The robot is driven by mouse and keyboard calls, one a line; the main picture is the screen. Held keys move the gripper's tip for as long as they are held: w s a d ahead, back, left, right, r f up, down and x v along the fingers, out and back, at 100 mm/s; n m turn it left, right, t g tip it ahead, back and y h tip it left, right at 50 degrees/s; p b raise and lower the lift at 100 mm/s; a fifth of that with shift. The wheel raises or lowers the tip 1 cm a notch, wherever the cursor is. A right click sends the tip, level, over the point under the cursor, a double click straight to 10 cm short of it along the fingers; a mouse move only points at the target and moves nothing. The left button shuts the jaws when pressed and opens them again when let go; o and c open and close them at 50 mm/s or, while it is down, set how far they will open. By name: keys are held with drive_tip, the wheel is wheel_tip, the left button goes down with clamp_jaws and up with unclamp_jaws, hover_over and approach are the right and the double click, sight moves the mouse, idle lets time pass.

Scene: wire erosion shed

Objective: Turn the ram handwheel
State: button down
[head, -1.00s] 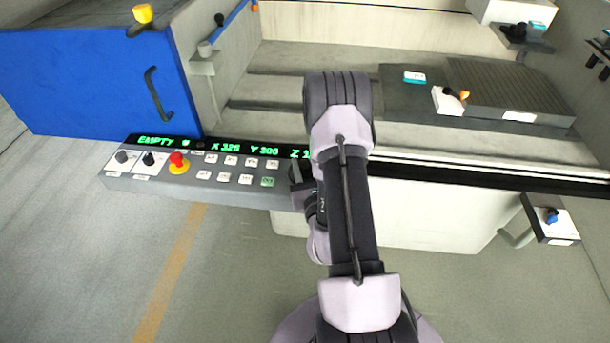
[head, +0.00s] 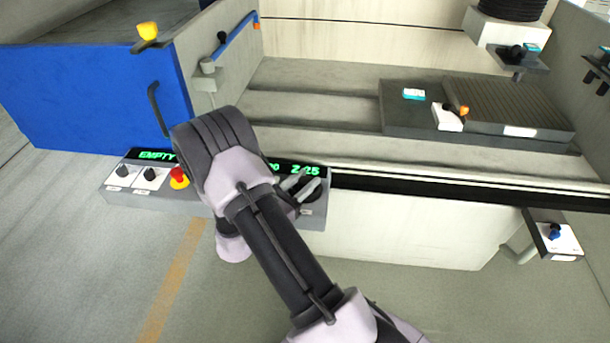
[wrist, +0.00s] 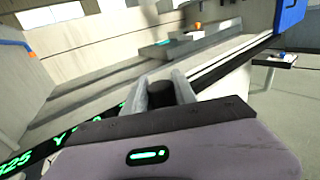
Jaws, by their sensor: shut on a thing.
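The ram handwheel (head: 312,194) is a dark round part at the right end of the control panel (head: 240,217), largely hidden by my gripper. My gripper (head: 300,184) comes at it from the left, its two grey fingers shut. In the wrist view, the fingers of my gripper (wrist: 161,90) stand on both sides of a short black cylindrical grip of the handwheel (wrist: 160,87). The panel display (head: 305,170) shows green text, with "EMPTY" at left and a Z reading of about 25 at right.
A red stop button (head: 179,176) and two black knobs sit on the panel's left end. A blue cabinet door (head: 100,95) stands at left. A blue-handled knob box (head: 556,236) juts out at right. Open floor lies in front.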

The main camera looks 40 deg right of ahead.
drive_tip(key=shift+m+g+p, duration=0.8)
drive_tip(key=shift+m+g, duration=0.5)
drive_tip(key=shift+g, duration=0.9)
drive_tip(key=shift+m+g, duration=0.3)
drive_tip(key=shift+g, duration=0.2)
drive_tip(key=c, duration=1)
unclamp_jaws()
drive_tip(key=shift+d, duration=0.15)
drive_tip(key=w+a+p, duration=0.2)
drive_tip(key=a+p, duration=0.2)
drive_tip(key=a, duration=1.3)
drive_tip(key=shift+w+a, duration=0.2)
drive_tip(key=shift+w, duration=0.05)
